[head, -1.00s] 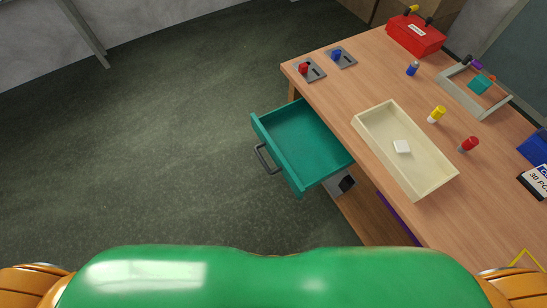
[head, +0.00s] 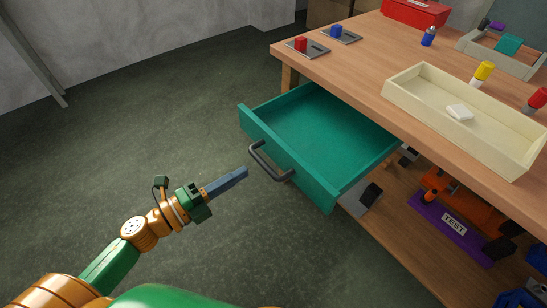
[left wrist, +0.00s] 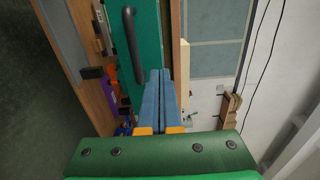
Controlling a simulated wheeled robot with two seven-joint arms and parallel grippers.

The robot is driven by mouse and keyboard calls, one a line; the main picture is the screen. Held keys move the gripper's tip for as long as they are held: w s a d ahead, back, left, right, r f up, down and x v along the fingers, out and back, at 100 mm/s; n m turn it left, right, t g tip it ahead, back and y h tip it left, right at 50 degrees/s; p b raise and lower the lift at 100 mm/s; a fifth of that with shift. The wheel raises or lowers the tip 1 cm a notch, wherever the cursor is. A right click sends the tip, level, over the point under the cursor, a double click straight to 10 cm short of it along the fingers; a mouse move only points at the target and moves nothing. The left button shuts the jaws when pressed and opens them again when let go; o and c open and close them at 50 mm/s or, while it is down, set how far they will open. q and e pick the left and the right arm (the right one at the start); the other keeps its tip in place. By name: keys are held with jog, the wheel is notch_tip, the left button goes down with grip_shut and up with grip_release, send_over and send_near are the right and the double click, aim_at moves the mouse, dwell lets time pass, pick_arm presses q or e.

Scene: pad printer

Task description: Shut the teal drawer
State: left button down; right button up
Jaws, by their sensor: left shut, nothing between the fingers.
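The teal drawer (head: 291,162) stands pulled out from under the wooden table and is empty as far as I see. Its dark grey handle (head: 269,163) is on the front panel. My left gripper (head: 244,171) is shut and empty, just left of the handle in the head view; a small gap seems to lie between fingertips and handle. In the left wrist view the shut blue fingers (left wrist: 160,78) point at the teal front panel (left wrist: 147,38), with the dark handle (left wrist: 131,42) left of the fingertips. My right gripper is out of view.
A lower shelf holds an orange item on a purple base (head: 447,226). The floor left of the drawer is clear.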

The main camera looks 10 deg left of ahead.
aim_at(282, 148)
pick_arm(q)
jog(key=x, duration=0.9)
jog(key=shift+w+p, duration=0.15)
jog(key=shift+p, duration=0.15)
jog(key=shift+w+d, duration=0.15)
jog(key=shift+d, duration=0.05)
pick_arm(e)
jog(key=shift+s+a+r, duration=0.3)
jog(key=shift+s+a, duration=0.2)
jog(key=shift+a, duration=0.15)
pick_arm(q)
jog(key=shift+w, duration=0.1)
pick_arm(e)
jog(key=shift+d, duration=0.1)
